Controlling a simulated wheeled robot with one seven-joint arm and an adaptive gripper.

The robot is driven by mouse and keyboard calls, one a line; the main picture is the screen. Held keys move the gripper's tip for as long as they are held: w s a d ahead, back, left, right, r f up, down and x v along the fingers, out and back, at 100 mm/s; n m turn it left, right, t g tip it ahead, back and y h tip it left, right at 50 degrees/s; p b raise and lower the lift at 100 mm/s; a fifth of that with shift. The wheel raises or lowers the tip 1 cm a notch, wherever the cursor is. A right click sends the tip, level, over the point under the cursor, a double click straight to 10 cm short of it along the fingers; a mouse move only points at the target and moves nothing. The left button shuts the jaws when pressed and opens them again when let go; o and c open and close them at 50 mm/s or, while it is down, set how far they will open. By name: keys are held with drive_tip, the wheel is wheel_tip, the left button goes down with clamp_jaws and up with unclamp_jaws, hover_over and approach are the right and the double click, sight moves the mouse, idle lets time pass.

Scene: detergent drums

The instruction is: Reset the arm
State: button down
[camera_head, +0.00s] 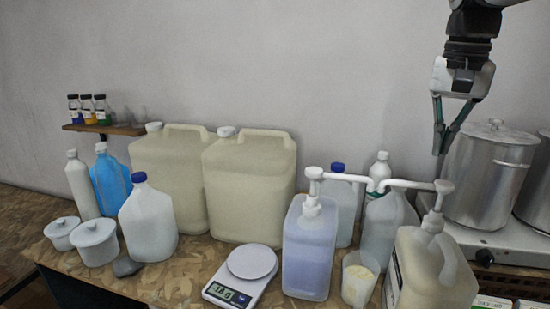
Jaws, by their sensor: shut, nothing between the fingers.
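My gripper (440,153) is at the upper right, pointing down. It is shut and empty, with its fingertips together. It hangs in front of the wall, just left of a metal pot, and appears above the pump bottles. I cannot tell from this one view how far it is from the pot.
A metal pot (489,177) stands at the right. Pump bottles (309,250) (432,272), a beaker (358,280) and a scale (241,276) are near the front. Large beige drums (248,190) (171,170) stand behind. The wall above the drums is clear.

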drive_tip(key=s+a+f+n+t, duration=0.2)
drive_tip(key=s+a+f, duration=0.4)
drive_tip(key=s, duration=0.3)
drive_tip(key=s+a+f+n+t+b, duration=0.1)
drive_tip(key=s+a+f+n+t, duration=0.1)
drive_tip(key=s+a+f+n, duration=0.3)
drive_tip(key=s+f, duration=0.2)
drive_tip(key=s, duration=0.2)
drive_tip(key=shift+a+f+b, duration=0.3)
drive_tip(key=shift+a+f, duration=0.05)
drive_tip(key=shift+a, duration=0.05)
